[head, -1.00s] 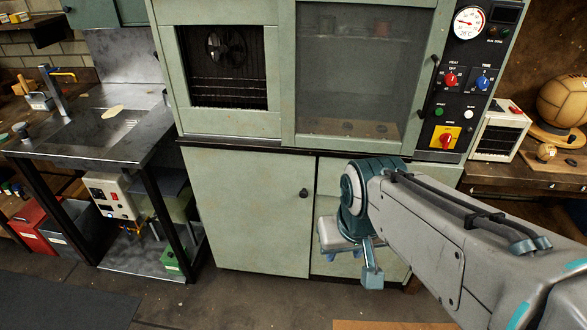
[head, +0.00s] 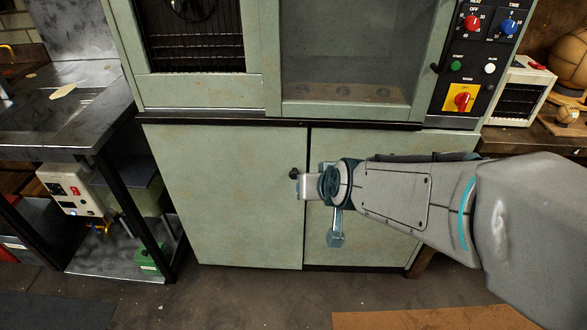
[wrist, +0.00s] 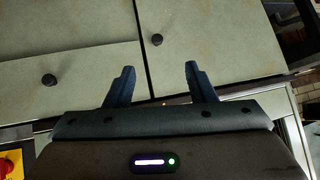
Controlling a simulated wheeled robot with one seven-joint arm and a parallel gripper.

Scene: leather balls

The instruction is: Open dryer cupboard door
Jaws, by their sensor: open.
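The dryer cabinet (head: 290,110) is pale green. Its lower cupboard has a left door (head: 225,210) and a right door (head: 385,235), both looking closed, with a narrow seam between them. The left door's dark round knob (head: 295,174) is by the seam; the wrist view shows this knob (wrist: 157,39) and the right door's knob (wrist: 49,80), in a turned-round view. My gripper (wrist: 157,80) is open and empty, its dark blue fingers apart, pointing toward the left door's knob but short of it. My arm hides much of the right door and its knob in the head view.
A steel sink bench (head: 70,100) with shelf stands close on the left. Above the doors are a glazed window (head: 345,50) and a control panel with a yellow switch (head: 461,98). A wooden bench is on the right. Floor in front is clear.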

